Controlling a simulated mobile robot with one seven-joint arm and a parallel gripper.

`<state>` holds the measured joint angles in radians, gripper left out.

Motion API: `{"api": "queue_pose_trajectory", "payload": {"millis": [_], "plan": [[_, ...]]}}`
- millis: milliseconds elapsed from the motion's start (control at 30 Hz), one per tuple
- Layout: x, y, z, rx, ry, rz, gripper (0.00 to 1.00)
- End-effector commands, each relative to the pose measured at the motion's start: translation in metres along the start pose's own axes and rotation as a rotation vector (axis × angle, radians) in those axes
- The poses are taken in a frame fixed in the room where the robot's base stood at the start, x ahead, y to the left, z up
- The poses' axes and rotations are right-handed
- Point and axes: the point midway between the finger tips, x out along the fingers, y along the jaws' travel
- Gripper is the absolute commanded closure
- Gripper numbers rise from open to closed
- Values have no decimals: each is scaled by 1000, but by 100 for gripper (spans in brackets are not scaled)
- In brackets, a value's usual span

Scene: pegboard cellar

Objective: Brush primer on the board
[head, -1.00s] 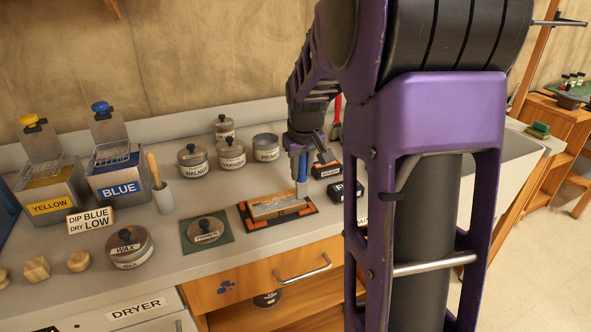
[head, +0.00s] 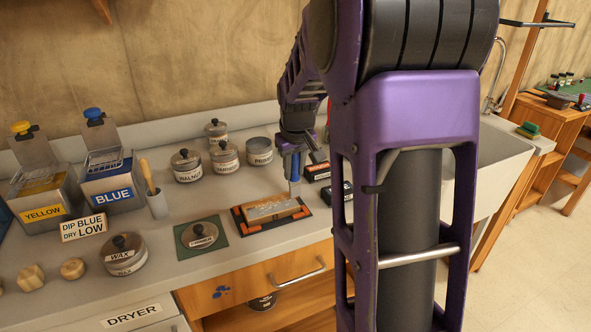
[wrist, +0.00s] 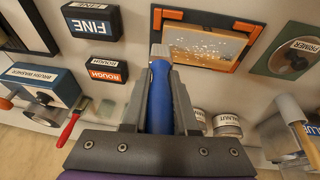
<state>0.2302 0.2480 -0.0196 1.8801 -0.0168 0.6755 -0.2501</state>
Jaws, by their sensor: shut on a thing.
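The board (head: 274,209) lies in a black and orange frame on the bench. Pale, speckled coating shows over much of its top in the wrist view (wrist: 205,45), with bare wood at its edges. My gripper (head: 292,152) is shut on a blue-handled brush (wrist: 160,90). The open primer tin (head: 260,151) stands behind the board. A lid marked primer (wrist: 296,62) rests on a green mat (head: 219,245), left of the board in the head view.
Walnut (head: 187,167) and varnish (head: 224,158) tins stand at the back, with a wax tin (head: 126,257) front left. Yellow (head: 43,208) and blue (head: 112,190) dip tanks are at far left. Sanding blocks marked fine (wrist: 92,22) and rough (wrist: 106,70) sit right of the board.

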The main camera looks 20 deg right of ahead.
Motion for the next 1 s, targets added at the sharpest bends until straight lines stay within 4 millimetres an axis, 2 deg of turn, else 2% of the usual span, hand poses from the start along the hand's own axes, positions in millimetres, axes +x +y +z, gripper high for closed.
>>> {"api": "queue_pose_trajectory", "payload": {"millis": [400,1000], "plan": [[0,-11,-2,-2,1,0,100],[4,-12,0,-1,0,0,100]]}}
